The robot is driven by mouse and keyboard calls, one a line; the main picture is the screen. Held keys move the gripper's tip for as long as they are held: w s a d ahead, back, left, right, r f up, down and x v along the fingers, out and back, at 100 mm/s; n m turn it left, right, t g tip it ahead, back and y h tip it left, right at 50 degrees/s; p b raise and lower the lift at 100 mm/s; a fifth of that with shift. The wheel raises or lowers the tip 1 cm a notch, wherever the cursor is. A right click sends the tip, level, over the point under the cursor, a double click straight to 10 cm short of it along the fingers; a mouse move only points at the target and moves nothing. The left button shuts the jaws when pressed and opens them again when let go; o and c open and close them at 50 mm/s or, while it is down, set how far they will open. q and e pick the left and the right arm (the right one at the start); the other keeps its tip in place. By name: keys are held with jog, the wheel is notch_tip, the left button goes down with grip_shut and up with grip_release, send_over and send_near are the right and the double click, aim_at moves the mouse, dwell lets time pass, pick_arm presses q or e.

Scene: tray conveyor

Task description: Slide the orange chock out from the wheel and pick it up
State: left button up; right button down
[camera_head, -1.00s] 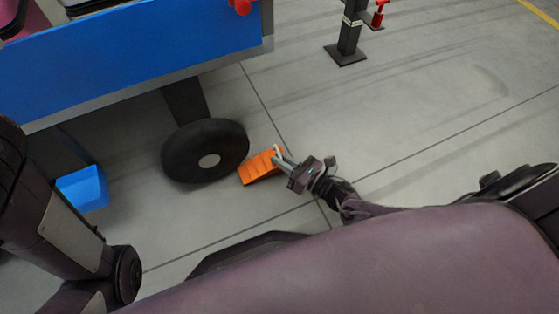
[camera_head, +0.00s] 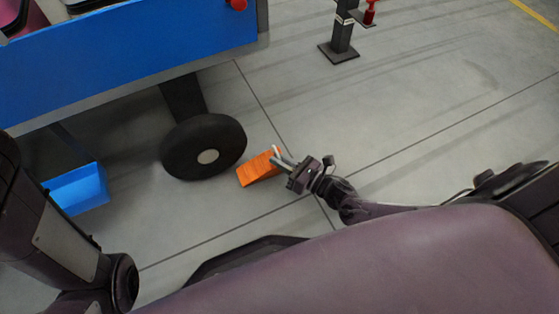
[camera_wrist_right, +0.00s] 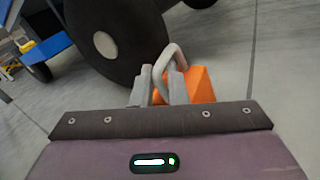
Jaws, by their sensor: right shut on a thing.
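The orange chock (camera_head: 255,171) lies on the floor just right of the black wheel (camera_head: 203,147) in the head view. A narrow gap of floor seems to show between them. My right gripper (camera_head: 277,159) is shut on the grey handle at the chock's right end. In the right wrist view the bent handle (camera_wrist_right: 176,60) stands between my fingers, with the orange chock (camera_wrist_right: 201,84) behind them and the wheel (camera_wrist_right: 118,40) to the left. My left arm shows at the left edge of the head view, but its gripper is out of sight.
The blue conveyor frame (camera_head: 130,52) stands above the wheel. A blue bin (camera_head: 78,188) is on the floor to the left. A dark post (camera_head: 342,38) with a foot plate stands at the back. The floor to the right is clear.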

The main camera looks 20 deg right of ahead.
jog(key=c, duration=1.4)
grip_release()
jog(key=shift+w, duration=0.1)
jog(key=shift+o, duration=0.2)
jog(key=p+v, duration=0.3)
jog(key=v, duration=0.5)
jog(key=shift+w, duration=0.1)
